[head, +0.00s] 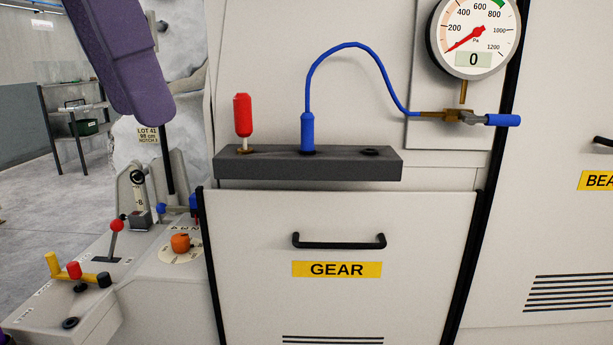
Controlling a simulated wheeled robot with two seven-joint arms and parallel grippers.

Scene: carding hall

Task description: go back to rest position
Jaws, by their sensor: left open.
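The purple part of my left arm, with my left gripper (148,105), comes down from the top left. It hangs in the air in front of the machine, above the lever console, and touches nothing that I can see. The left gripper is open and nothing shows in it; its fingertips are hard to make out. The rest position itself is not marked in the picture.
A control console (95,295) with levers and knobs stands below left. A dark grey block (290,164) holds a red-handled plug (243,115) and a blue hose (352,44), which runs toward a gauge (473,35). The GEAR door (340,215) is shut. Shelving (75,110) stands behind open floor.

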